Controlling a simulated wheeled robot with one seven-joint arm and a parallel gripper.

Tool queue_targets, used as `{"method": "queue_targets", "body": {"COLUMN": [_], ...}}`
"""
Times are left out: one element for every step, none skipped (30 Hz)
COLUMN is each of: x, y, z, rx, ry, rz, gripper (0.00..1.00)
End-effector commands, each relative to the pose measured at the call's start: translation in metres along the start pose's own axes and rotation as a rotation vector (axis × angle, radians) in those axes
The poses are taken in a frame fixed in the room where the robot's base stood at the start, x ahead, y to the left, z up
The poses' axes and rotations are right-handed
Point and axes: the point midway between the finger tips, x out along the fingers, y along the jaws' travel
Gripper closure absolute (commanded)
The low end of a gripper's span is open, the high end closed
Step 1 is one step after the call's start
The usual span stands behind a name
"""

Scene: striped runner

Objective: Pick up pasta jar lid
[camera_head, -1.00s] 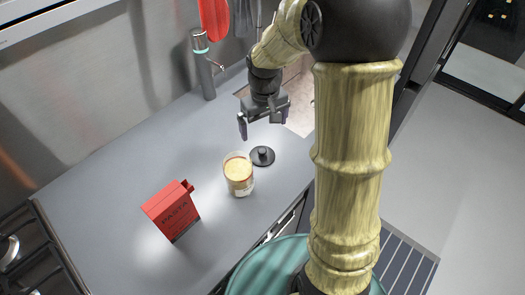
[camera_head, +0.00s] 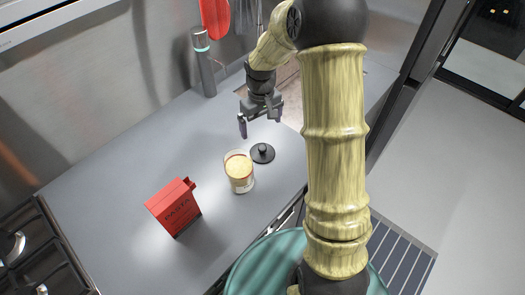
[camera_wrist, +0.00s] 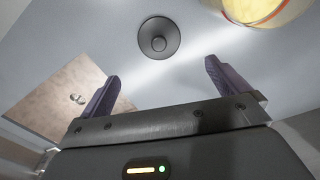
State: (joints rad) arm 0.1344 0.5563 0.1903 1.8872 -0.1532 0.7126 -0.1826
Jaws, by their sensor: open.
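The pasta jar lid (camera_head: 262,153) is a round black disc with a small knob, lying flat on the grey counter just right of the glass pasta jar (camera_head: 239,172). In the wrist view the lid (camera_wrist: 159,38) lies beyond the fingertips, between their lines and clear of them. The jar (camera_wrist: 262,8) shows there at the top right edge. My gripper (camera_head: 261,125) is open and empty, above the counter and behind the lid in the head view. Its two dark purple fingers (camera_wrist: 163,72) are spread wide in the wrist view.
A red pasta box (camera_head: 174,207) stands left of the jar. A grey bottle or faucet-like cylinder (camera_head: 204,62) stands near the back wall. A stove (camera_head: 38,250) is at far left.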

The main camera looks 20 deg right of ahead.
Motion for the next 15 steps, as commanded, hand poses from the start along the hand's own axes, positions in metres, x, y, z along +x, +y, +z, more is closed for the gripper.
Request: {"method": "queue_targets", "body": {"x": [0.009, 0.014, 0.021, 0.027, 0.032, 0.039, 0.044, 0.049, 0.054, 0.058, 0.061, 0.064, 0.065, 0.066, 0.066], "y": [-0.001, -0.001, -0.001, -0.001, -0.001, -0.001, -0.001, -0.001, -0.001, -0.001, -0.001, -0.001, -0.001, -0.001, 0.0], "z": [0.001, 0.001, 0.001, 0.001, 0.001, 0.001, 0.001, 0.001, 0.001, 0.001, 0.001, 0.001, 0.0, 0.0, 0.0], "rx": [-0.001, -0.001, -0.002, -0.002, -0.001, -0.001, -0.002, -0.001, -0.001, -0.001, -0.001, -0.001, -0.001, -0.001, -0.001], "ry": [-0.005, -0.004, -0.005, -0.005, -0.005, -0.005, -0.004, -0.005, -0.003, -0.003, -0.003, -0.001, 0.0, 0.0, 0.001], "rz": [-0.002, -0.002, -0.002, -0.002, -0.002, -0.002, -0.001, -0.001, -0.001, -0.001, -0.001, -0.001, 0.0, 0.0, 0.0], "gripper": [0.0, 0.0, 0.0, 0.0, 0.0, 0.0, 0.0, 0.0, 0.0, 0.0, 0.0, 0.0, 0.0, 0.0, 0.0]}}
